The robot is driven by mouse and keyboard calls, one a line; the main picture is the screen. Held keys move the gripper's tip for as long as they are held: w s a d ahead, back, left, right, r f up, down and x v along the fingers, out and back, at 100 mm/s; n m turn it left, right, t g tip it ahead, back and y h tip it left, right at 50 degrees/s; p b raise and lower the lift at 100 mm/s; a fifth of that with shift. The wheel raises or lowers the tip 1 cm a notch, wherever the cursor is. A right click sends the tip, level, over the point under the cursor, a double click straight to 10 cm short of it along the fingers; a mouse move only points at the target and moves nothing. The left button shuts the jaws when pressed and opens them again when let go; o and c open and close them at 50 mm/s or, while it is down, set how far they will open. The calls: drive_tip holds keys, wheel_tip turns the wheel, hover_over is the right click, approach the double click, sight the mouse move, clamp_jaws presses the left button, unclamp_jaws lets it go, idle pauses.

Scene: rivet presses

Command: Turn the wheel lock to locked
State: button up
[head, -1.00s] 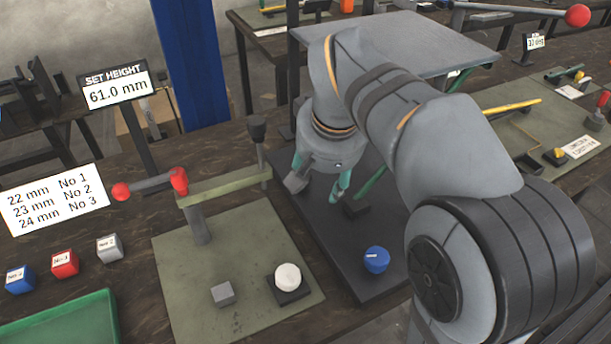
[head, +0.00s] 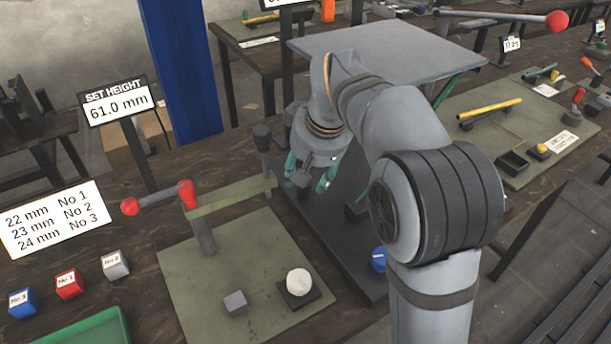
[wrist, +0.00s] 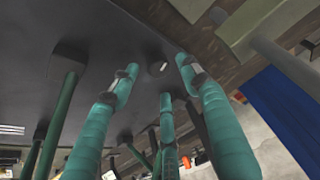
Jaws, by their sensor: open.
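My gripper (head: 306,180) is open beside the dark base plate (head: 335,249), under the raised grey platform (head: 390,48). Its teal fingers also show in the wrist view (wrist: 158,68), spread apart and pointing toward the plate. A small dark round knob (wrist: 157,69) with a white mark lies between the fingertips in that view, with no clear contact. It may be the wheel lock; I cannot tell its setting. A blue knob (head: 378,260) on the base plate is partly hidden by my arm.
Green legs (wrist: 62,120) stand near the fingers. The press lever with red knobs (head: 158,198) and its olive arm (head: 230,194) are left of the gripper. A white button (head: 299,282), a grey block (head: 235,302) and a "61.0 mm" sign (head: 118,104) are nearby.

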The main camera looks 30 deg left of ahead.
drive_tip(key=shift+x, duration=1.5)
drive_tip(key=shift+c, duration=0.7)
drive_tip(key=shift+r, duration=0.2)
drive_tip(key=c, duration=1)
drive_tip(key=shift+o, duration=0.2)
drive_tip(key=shift+a+r+m+t+h, duration=0.15)
drive_tip(key=shift+m+t, duration=0.1)
drive_tip(key=shift+m, duration=0.5)
drive_tip(key=shift+a+f+m+t+h, duration=0.15)
drive_tip(key=shift+m+t, duration=0.1)
drive_tip(key=shift+m, duration=0.5)
drive_tip(key=shift+d+r, duration=0.1)
drive_tip(key=o, duration=0.9)
drive_tip(key=shift+o, duration=1)
drive_tip(key=shift+s, duration=0.1)
drive_tip(key=shift+d+f, duration=0.1)
drive_tip(key=shift+f, duration=0.1)
drive_tip(key=v, duration=1.2)
